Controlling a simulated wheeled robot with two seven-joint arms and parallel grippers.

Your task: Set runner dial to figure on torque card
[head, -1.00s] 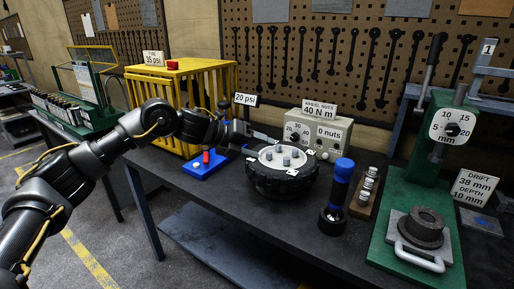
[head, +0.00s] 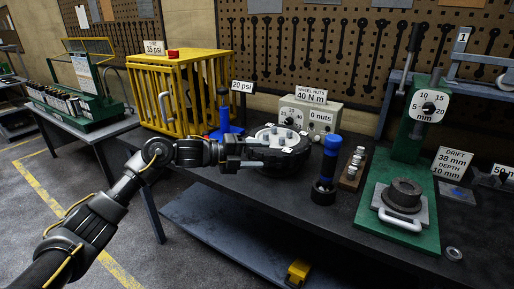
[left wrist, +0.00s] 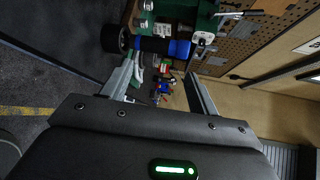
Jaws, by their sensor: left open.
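The torque card (head: 311,95) stands on top of a beige control box (head: 333,112) and reads "WHEEL NUTS 40 N m". The runner dial (head: 293,119) is on the left of the box's front; its pointer is too small to read. A display beside it reads "0 nuts". My left gripper (head: 262,152) is open and empty, in front of the wheel (head: 285,160) and left of the blue-topped black tool (head: 327,170). In the left wrist view the open fingers (left wrist: 162,66) have that tool (left wrist: 150,45) beyond them. My right gripper is not in view.
A yellow cage (head: 180,90) and a blue stand (head: 225,118) are on the left. A rack of sockets (head: 354,168) and a green press (head: 410,190) stand to the right. A washer (head: 453,253) lies near the bench's front edge. The front of the bench (head: 275,200) is mostly clear.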

